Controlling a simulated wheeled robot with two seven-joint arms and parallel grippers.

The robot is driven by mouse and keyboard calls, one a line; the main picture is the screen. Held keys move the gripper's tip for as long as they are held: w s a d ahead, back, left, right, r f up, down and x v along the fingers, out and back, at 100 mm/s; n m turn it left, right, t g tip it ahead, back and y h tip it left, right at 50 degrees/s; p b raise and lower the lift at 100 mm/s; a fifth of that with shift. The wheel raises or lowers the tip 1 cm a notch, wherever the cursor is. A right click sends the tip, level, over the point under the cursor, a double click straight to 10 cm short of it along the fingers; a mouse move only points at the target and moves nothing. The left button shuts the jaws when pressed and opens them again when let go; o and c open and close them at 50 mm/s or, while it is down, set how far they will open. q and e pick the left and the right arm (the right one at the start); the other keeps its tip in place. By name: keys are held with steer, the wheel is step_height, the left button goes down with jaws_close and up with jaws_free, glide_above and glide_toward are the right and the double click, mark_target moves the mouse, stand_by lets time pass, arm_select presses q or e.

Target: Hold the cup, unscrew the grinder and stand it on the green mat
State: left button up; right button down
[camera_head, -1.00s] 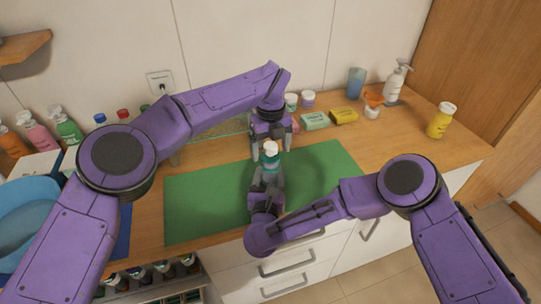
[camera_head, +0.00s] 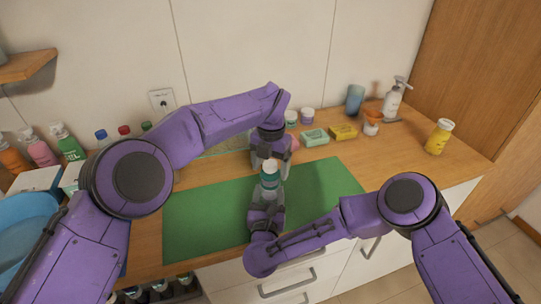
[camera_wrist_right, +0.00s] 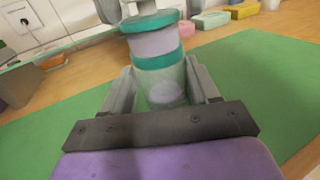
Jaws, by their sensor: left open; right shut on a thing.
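The cup (camera_wrist_right: 165,88) is clear and greenish. My right gripper (camera_wrist_right: 165,100) is shut on it from its near side. The grinder (camera_wrist_right: 155,42), pale with teal bands and a teal disc, stands upright on the cup. In the head view the grinder (camera_head: 270,171) shows above my right gripper (camera_head: 266,208). My left gripper (camera_head: 269,168) is open, reaching down from behind with its fingers on either side of the grinder's top. I cannot tell whether they touch it. The green mat (camera_head: 205,218) lies below both grippers.
Soap boxes (camera_head: 314,137), a white pump bottle (camera_head: 393,100) and a yellow bottle (camera_head: 439,137) stand behind and right of the mat. A blue basin (camera_head: 22,232) is at the left. The mat's left and right parts are bare.

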mark_target(270, 175)
arm_select(q)
steer(key=shift+f, duration=1.95)
steer(key=c, duration=1.1)
steer(key=shift+o, duration=0.2)
steer(key=shift+n, duration=0.9)
steer(key=shift+r, duration=0.2)
steer(key=shift+r, duration=0.95)
steer(key=shift+r, duration=2)
arm_select(e)
steer(key=shift+c, duration=0.9)
jaws_free()
